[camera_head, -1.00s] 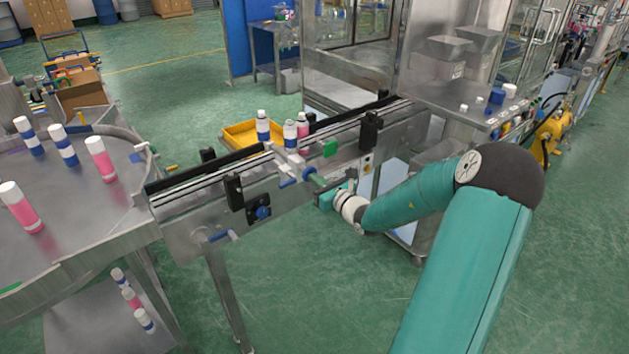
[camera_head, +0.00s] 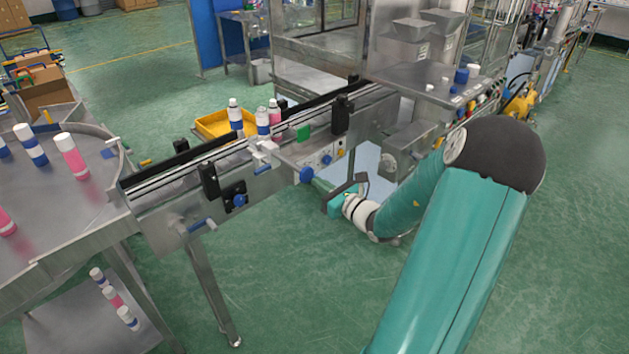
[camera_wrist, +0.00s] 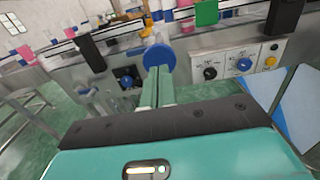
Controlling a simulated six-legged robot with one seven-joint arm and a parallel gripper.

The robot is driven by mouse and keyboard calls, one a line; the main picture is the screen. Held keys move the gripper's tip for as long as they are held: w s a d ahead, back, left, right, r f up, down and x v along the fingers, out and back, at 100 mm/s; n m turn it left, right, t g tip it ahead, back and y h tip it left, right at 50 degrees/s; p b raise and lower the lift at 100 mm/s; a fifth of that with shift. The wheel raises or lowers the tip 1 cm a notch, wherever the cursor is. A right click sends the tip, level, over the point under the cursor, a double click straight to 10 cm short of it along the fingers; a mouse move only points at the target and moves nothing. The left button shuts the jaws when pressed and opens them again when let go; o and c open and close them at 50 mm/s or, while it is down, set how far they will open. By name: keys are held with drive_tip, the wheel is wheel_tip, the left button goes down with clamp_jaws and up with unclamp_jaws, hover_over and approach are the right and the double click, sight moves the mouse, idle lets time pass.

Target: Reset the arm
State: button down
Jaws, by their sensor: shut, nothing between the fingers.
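My gripper (camera_head: 318,186) is in front of the conveyor, low beside its side panel, with my teal arm reaching in from the right. In the wrist view its two green fingers (camera_wrist: 157,88) lie together, shut and empty. They point at a round blue knob (camera_wrist: 159,57) on the conveyor's side; whether they touch it I cannot tell. The same blue knob shows in the head view (camera_head: 306,174), just beyond the fingertips.
A round steel table (camera_head: 60,215) with cans stands at left. A control panel (camera_wrist: 236,67) with knobs is right of the fingers. The green floor (camera_head: 300,290) in front is clear.

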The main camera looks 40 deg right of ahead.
drive_tip(key=shift+w, duration=0.1)
idle(0.6)
drive_tip(key=s+a+r+n+g+y, duration=0.15)
drive_tip(key=a+n+g+y, duration=0.3)
drive_tip(key=a+n, duration=0.7)
drive_tip(key=s+a+r+n+g+y, duration=0.1)
drive_tip(key=a+r+n+g+y, duration=0.4)
drive_tip(key=a, duration=1.1)
drive_tip(key=s+a+r+n+g+h, duration=0.1)
drive_tip(key=s+r+n+h, duration=0.1)
drive_tip(key=s+n, duration=0.3)
drive_tip(key=s+a+r+n+g+h, duration=0.1)
drive_tip(key=s+a+r+n+h, duration=0.1)
drive_tip(key=s+n+h, duration=0.2)
drive_tip(key=s+a+r+n+g+h, duration=0.1)
drive_tip(key=s+n+h, duration=0.3)
drive_tip(key=n, duration=0.6)
drive_tip(key=s+a+r, duration=0.1)
drive_tip(key=s, duration=0.1)
drive_tip(key=shift+s+a+r, duration=0.2)
drive_tip(key=shift+s+a, duration=0.05)
drive_tip(key=shift+s, duration=0.1)
